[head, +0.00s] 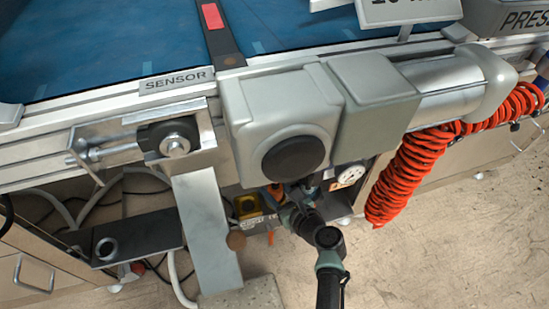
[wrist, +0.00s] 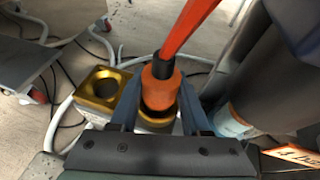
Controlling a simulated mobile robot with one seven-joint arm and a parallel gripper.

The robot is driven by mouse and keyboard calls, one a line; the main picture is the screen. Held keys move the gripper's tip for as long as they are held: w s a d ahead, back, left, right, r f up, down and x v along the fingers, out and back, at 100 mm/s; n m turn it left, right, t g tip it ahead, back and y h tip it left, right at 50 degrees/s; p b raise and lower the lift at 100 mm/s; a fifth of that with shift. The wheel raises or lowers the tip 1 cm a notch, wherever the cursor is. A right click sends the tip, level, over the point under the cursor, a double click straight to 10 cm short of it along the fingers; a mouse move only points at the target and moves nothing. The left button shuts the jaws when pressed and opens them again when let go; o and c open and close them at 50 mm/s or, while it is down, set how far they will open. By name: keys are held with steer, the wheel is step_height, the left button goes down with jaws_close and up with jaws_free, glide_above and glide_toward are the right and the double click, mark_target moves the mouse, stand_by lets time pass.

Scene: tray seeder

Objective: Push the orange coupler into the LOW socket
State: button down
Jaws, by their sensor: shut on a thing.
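The orange coupler (wrist: 160,82) sits between the two fingers of my gripper (wrist: 160,104) in the wrist view, and the fingers are shut on it. An orange hose (wrist: 188,28) runs up from its dark neck. A round brass ring (wrist: 155,121) shows just below the coupler; I cannot tell whether the coupler is inside it or above it. A square brass socket (wrist: 99,88) with an open hole stands to the left. In the head view my gripper (head: 284,197) is under the grey motor housing, beside a yellow socket block (head: 247,207). Socket labels are too small to read.
The grey motor housing (head: 275,115) overhangs my gripper. A pressure gauge (head: 349,173) and an orange-edged label (head: 347,177) are close on the right. A coiled red hose (head: 405,180) hangs farther right. A metal leg (head: 207,225) stands to the left.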

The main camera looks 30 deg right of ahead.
steer(key=shift+f, duration=0.35)
steer(key=shift+c, duration=1.4)
jaws_free()
steer(key=p+v, duration=0.6)
steer(key=v, duration=0.7)
